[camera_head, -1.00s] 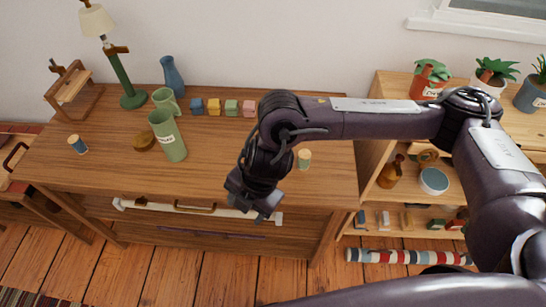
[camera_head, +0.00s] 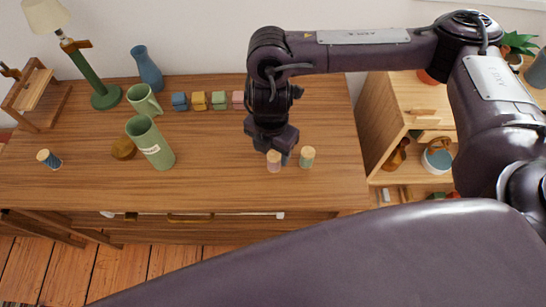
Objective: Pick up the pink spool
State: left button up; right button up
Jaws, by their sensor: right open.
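The pink spool (camera_head: 273,162) stands upright on the wooden dresser top (camera_head: 215,185), with a pale wooden top end. My right gripper (camera_head: 276,147) points down right at it, open, its fingers largely hidden by the dark gripper body. I cannot tell whether the fingers touch the spool. A green spool (camera_head: 307,157) stands upright just to the right, apart from the pink one. A small bluish patch shows between these two, too covered to name. My left gripper is out of view.
Several coloured blocks (camera_head: 200,101) line the back. A shelf (camera_head: 410,120) stands at right. The dresser's front middle is clear.

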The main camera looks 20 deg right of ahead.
aim_at(274, 157)
jog(key=f, duration=0.2)
jog(key=f+b, duration=0.1)
jog(key=f, duration=0.1)
jog(key=shift+s+d, duration=0.15)
jog(key=shift+d, duration=0.15)
jog(key=shift+f, duration=0.55)
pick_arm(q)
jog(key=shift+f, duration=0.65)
pick_arm(e)
jog(key=c, duration=1)
